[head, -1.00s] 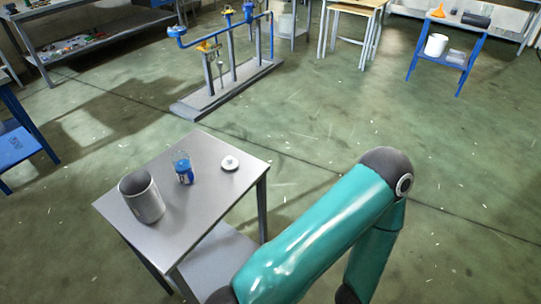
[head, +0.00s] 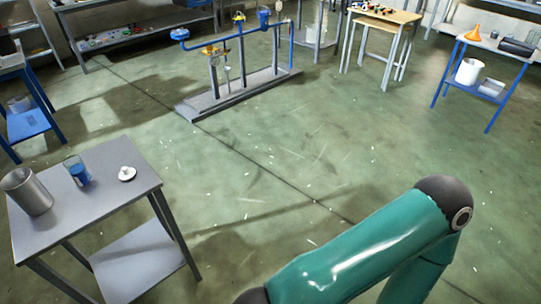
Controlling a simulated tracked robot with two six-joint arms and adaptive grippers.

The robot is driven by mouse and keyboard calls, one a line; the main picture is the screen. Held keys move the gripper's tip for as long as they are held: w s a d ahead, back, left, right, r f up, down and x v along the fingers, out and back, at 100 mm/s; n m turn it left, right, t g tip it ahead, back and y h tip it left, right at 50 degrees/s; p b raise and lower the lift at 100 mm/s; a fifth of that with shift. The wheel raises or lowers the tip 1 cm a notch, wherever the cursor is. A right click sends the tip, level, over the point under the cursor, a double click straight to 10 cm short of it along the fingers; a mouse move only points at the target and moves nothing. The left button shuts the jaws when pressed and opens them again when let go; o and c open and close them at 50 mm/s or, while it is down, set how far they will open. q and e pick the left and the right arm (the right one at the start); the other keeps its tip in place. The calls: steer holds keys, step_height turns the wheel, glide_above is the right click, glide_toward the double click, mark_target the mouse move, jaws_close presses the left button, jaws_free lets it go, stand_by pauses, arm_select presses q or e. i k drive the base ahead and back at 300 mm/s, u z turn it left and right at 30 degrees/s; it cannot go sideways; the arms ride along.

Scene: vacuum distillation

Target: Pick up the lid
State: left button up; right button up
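A small round white lid (head: 127,173) with a knob on top lies on a grey metal table (head: 100,205) at the left of the head view. It lies near the table's right side, with nothing on it. A glass jar with blue contents (head: 77,170) stands to its left, apart from it. A grey metal cylinder, open at the top (head: 27,192), stands further left. A teal link of my arm crosses the lower right, well away from the lid. Neither of my grippers is in view.
A pipe stand with blue and yellow valves (head: 240,95) stands on the floor beyond the table. A blue trolley (head: 485,75) with an orange funnel and white bucket is at the back right. The green floor in the middle is clear.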

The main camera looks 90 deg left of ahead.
mark_target(126, 174)
steer(key=z, duration=0.3)
steer(key=i, duration=0.55)
steer(key=u, duration=1.45)
steer(key=i, duration=0.15)
steer(key=u, duration=1.75)
steer(key=i, duration=0.25)
steer(key=u, duration=1.75)
steer(key=k, duration=0.55)
steer(key=u, duration=0.5)
steer(key=i, duration=1.6)
steer(key=z, duration=0.5)
